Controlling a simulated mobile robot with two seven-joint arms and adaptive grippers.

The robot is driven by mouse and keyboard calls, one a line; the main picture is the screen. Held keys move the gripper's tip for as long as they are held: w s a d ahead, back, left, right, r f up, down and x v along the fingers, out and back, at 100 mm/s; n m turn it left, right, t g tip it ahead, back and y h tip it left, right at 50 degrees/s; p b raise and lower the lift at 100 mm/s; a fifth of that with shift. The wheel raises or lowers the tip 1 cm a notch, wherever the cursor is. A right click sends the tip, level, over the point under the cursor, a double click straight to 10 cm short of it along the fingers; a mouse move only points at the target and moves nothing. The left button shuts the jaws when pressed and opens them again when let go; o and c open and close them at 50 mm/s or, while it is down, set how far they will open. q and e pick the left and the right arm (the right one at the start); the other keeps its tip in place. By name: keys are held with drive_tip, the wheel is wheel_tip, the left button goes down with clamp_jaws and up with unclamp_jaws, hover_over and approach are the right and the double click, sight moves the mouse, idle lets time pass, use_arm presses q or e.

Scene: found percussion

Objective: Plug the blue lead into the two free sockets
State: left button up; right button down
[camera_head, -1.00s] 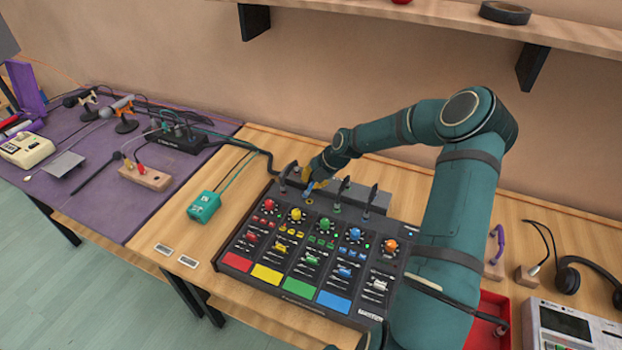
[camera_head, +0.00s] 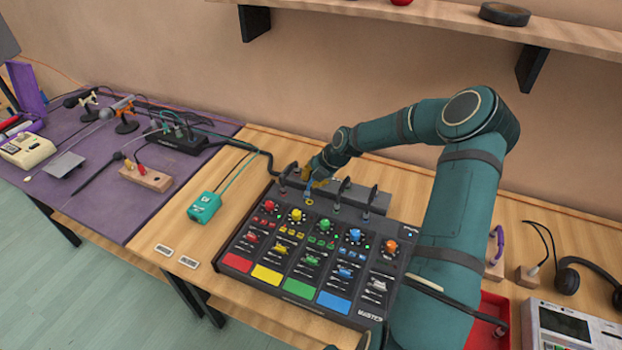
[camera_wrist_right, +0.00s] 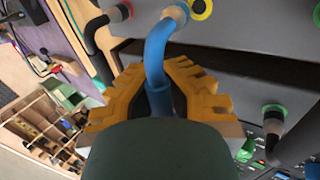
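My right gripper (camera_head: 316,184) is at the back edge of the mixer (camera_head: 248,266). Its yellow fingers, also in the right wrist view (camera_wrist_right: 160,100), are shut on the blue lead (camera_wrist_right: 157,62). The lead bends from the fingers toward a yellow-ringed socket (camera_wrist_right: 203,7). In the head view the lead's blue end (camera_head: 309,193) is just above that yellow ring (camera_head: 309,203). I cannot tell whether it is in the socket. Black plugs stand in the red-ringed and green-ringed sockets on either side. The lead's other end is hidden. My left gripper is not in view.
Black plugs (camera_head: 340,195) stand close beside the gripper. A teal box (camera_head: 204,207) with a cable lies left of the mixer. A red tray (camera_head: 490,318), headphones (camera_head: 585,275) and a grey device (camera_head: 560,325) are at right. A shelf (camera_head: 420,18) hangs above.

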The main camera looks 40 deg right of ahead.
idle(0.4)
drive_tip(key=shift+g+h, duration=0.3)
drive_tip(key=shift+g, duration=0.3)
drive_tip(key=shift+s+d+g, duration=0.1)
drive_tip(key=shift+s+g, duration=0.1)
drive_tip(key=shift+g, duration=0.3)
drive_tip(key=shift+s+d+n+g+h+p, duration=0.1)
drive_tip(key=shift+s+n+g+h+p, duration=0.2)
drive_tip(key=shift+g+h, duration=0.25)
drive_tip(key=shift+g, duration=0.25)
drive_tip(key=shift+s+g+h, duration=0.1)
drive_tip(key=shift+g+h, duration=0.15)
drive_tip(key=shift+g, duration=0.15)
